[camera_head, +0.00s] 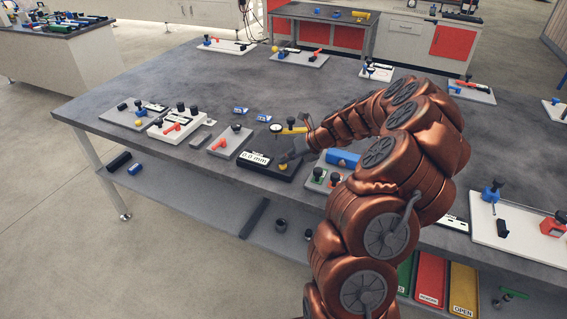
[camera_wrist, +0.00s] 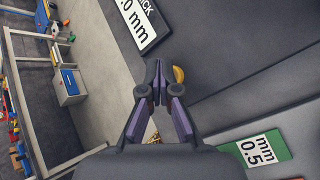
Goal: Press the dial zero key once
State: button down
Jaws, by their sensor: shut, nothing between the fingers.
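The round yellow key (camera_head: 283,167) sits at the right part of a black gauge base (camera_head: 268,168) with a white "0.0 mm" label. In the wrist view the yellow key (camera_wrist: 179,75) shows just right of my fingertips and is partly hidden by them. My gripper (camera_wrist: 156,75) is shut and empty, its fingers together beside the key. I cannot tell whether the tips touch it. In the head view my gripper (camera_head: 288,156) is small and dark, just above the key. The round dial (camera_head: 276,127) stands behind the base.
A green plate labelled 0.5 mm (camera_wrist: 262,150) lies nearby on the right in the wrist view. A blue block (camera_head: 342,158) is right of my gripper. A grey plate with a red lever (camera_head: 230,142) stands left of the base. The table's front edge is close.

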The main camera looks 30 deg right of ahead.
aim_at(285, 165)
jog(key=shift+r+p, duration=0.85)
jog(key=shift+p, duration=0.15)
notch_tip(285, 165, up, 5)
jog(key=p, duration=0.5)
dwell(0.6)
